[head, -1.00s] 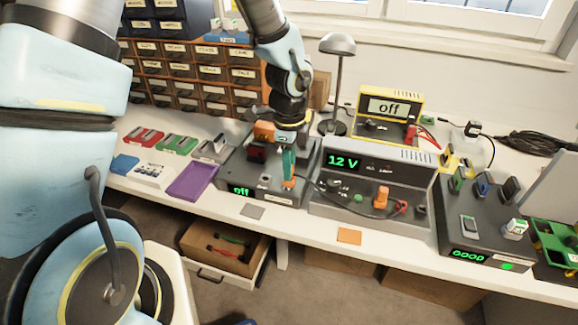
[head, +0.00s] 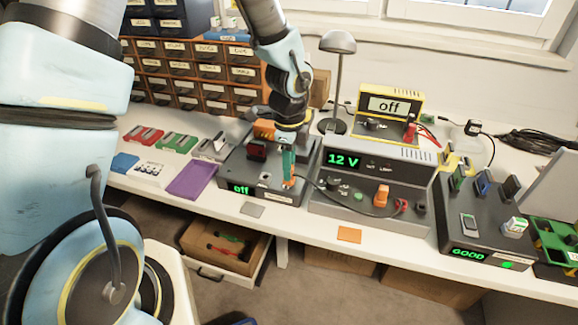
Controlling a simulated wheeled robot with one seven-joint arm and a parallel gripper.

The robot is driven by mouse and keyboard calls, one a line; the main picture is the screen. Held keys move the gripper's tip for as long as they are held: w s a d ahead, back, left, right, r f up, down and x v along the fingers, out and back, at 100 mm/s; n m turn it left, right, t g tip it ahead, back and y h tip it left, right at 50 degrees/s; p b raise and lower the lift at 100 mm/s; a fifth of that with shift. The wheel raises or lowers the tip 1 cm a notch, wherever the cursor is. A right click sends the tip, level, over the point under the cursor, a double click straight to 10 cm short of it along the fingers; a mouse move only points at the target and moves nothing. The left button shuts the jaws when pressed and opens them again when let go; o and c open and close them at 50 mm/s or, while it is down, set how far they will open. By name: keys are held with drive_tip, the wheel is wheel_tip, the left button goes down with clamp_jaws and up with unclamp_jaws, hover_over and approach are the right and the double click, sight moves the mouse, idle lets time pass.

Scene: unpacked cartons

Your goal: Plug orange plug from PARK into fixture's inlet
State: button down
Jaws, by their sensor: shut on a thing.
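The fixture (head: 262,192) is a dark grey box with a green "off" display on its front. My gripper (head: 288,170) hangs over the right part of the fixture, its teal fingers pointing down. It is shut on the orange plug (head: 289,182), low at the fixture's front right. A dark cable (head: 325,187) runs from there to the grey 12 V supply (head: 370,212). The inlet cannot be made out, and I cannot tell whether the plug is in it. The PARK label is not readable.
A purple tray (head: 192,180) lies left.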

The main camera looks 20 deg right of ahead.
drive_tip(key=c, duration=0.7)
unclamp_jaws()
drive_tip(key=shift+r, duration=0.1)
